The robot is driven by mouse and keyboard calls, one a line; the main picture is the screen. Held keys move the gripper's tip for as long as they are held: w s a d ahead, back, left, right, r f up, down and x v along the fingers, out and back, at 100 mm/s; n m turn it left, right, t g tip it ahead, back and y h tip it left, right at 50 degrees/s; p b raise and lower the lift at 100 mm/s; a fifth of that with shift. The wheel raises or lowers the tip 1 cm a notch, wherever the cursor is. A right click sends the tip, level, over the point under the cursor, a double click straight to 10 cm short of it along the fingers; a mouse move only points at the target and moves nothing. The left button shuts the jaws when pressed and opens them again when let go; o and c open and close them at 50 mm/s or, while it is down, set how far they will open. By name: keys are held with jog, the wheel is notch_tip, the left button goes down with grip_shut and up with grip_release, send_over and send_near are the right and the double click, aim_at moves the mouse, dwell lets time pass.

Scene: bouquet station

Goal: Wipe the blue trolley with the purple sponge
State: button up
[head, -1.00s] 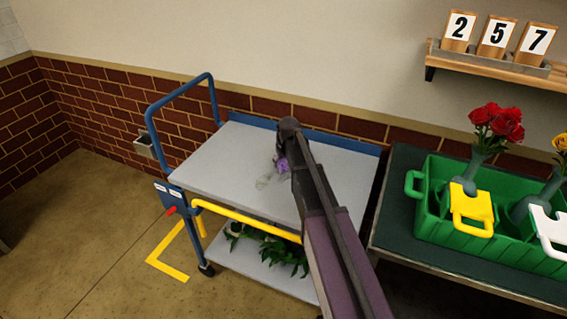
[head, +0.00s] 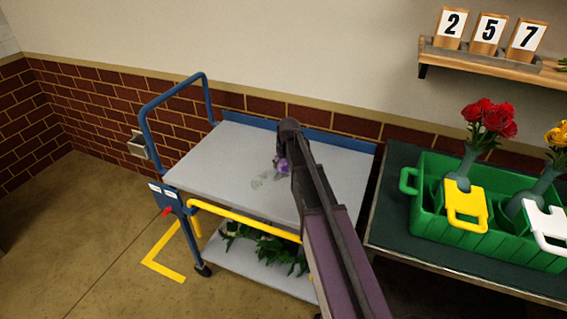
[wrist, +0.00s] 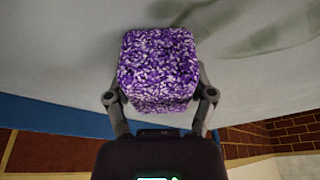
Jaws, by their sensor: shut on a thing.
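The blue trolley (head: 190,178) stands against the wall, with a pale grey top and a blue push handle at its left. The purple sponge (wrist: 158,68), speckled with white, is between the fingers of my gripper (wrist: 160,98), which is shut on it. In the head view the sponge (head: 283,166) shows only partly beside my arm, over the trolley top. Whether it touches the top is hard to tell. A grey-green smudge (head: 264,180) lies on the top just left of the sponge. Smudges (wrist: 255,38) also show beside the sponge in the wrist view.
A yellow bar (head: 245,218) runs along the trolley's front, with leafy plants (head: 262,245) on the lower shelf. At right, a dark green table (head: 395,225) holds a green crate (head: 410,208) with flower vases. A number shelf (head: 480,60) hangs above.

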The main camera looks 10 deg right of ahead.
aim_at(265, 194)
jog(key=shift+s+a, duration=0.55)
jog(key=shift+s, duration=0.2)
jog(key=shift+s+a, duration=0.55)
jog(key=shift+s, duration=0.15)
jog(key=shift+s, duration=0.1)
jog(key=shift+s+a+f, duration=0.1)
jog(key=shift+s+a, duration=0.5)
jog(key=shift+s, duration=0.2)
jog(key=shift+s+a, duration=0.55)
jog(key=shift+s, duration=0.2)
jog(key=shift+s+a, duration=0.55)
jog(key=shift+s, duration=0.2)
jog(key=shift+s+a, duration=0.55)
jog(key=shift+s, duration=0.15)
jog(key=shift+s+a, duration=0.55)
jog(key=shift+s, duration=0.25)
jog(key=shift+s+a, duration=0.55)
jog(key=shift+s, duration=0.25)
